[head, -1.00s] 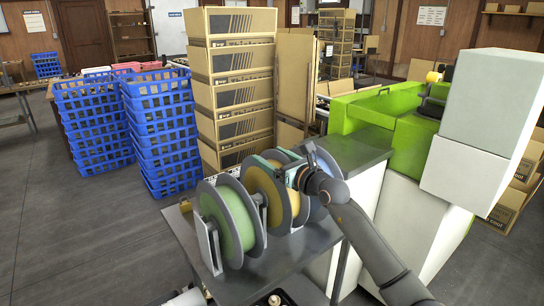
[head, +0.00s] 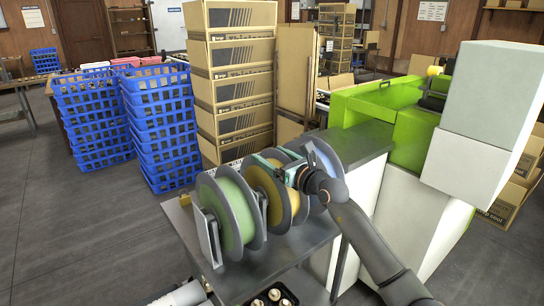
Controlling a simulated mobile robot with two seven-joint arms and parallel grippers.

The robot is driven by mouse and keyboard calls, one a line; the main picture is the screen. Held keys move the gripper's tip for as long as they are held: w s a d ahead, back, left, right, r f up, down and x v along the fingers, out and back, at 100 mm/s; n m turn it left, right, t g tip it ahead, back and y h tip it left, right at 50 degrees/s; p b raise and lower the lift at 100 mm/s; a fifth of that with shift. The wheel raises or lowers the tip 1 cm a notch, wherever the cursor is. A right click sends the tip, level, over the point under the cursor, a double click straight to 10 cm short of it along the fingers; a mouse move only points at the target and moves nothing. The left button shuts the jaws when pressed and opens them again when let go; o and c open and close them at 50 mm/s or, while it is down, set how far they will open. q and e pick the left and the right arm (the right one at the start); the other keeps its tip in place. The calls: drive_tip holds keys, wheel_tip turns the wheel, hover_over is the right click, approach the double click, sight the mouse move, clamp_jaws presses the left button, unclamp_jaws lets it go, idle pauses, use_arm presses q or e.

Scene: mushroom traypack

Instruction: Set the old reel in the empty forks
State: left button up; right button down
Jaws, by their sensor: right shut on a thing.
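Three large reels with grey flanges stand in a row on a grey metal table. The green-wound reel (head: 231,208) is nearest, in a pale upright fork bracket (head: 207,238). The yellow-wound reel (head: 259,183) is in the middle. A pale blue reel (head: 323,160) stands behind, partly hidden by my right arm. My right gripper (head: 281,169) reaches over from the right, shut on the yellow reel at its upper part. The frames do not show clearly which reel is the old one. No empty forks can be made out. My left gripper is not visible.
A green machine (head: 408,130) with white cabinets stands right. Stacked cartons (head: 235,85) and blue crates (head: 160,125) stand behind. The floor at left is clear.

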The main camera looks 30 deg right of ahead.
idle(0.4)
unclamp_jaws()
drive_tip(key=shift+f, duration=0.25)
drive_tip(key=s, duration=1.2)
drive_tip(key=shift+s+d+r, duration=0.2)
drive_tip(key=shift+s+d, duration=0.05)
drive_tip(key=shift+d, duration=0.2)
drive_tip(key=shift+a, duration=0.1)
